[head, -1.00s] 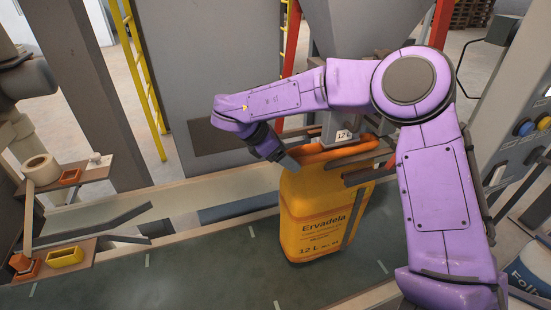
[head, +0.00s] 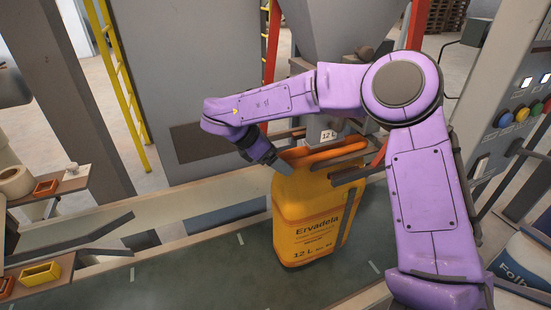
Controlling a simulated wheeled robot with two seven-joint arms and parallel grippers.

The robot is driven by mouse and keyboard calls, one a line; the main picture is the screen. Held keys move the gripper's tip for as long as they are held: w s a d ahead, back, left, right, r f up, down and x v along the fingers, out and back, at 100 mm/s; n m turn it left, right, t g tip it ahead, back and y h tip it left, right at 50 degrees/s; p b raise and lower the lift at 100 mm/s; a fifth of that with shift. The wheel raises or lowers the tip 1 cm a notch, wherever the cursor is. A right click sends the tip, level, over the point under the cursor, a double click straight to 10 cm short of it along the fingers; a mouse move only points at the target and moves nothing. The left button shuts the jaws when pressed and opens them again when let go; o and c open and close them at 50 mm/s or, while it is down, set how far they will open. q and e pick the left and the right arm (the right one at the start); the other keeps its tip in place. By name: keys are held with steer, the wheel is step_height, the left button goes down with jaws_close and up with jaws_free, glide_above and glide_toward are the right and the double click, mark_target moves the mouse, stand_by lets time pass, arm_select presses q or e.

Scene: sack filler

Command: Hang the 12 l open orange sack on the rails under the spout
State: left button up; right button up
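The orange sack (head: 308,232), labelled Ervadela 12 L, is upright below the grey spout (head: 330,127) in the head view. Its top edge (head: 335,150) is spread in a rounded orange rim, with dark rails (head: 345,174) beside it. Whether the rim sits on the rails cannot be told, nor whether the sack's bottom touches the green belt. My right gripper (head: 283,165) is at the sack's upper left edge, fingers pointing down and right. Its fingers overlap the sack's edge, so its grip is unclear. My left gripper is not in view.
The green belt (head: 185,280) runs under the sack, clear to its left. Small shelves at the left hold a tape roll (head: 15,182) and a yellow bin (head: 41,273). A button panel (head: 520,115) and a white-and-blue sack (head: 525,268) stand at the right.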

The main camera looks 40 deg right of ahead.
steer(key=shift+a, duration=0.15)
steer(key=shift+w+a+r+b, duration=0.1)
steer(key=shift+w+a+b, duration=0.15)
steer(key=shift+a, duration=0.8)
steer(key=shift+w+a+r+b, duration=0.1)
steer(key=shift+w+a, duration=0.2)
steer(key=shift+a, duration=0.75)
steer(key=o, duration=0.4)
steer(key=shift+d, duration=0.1)
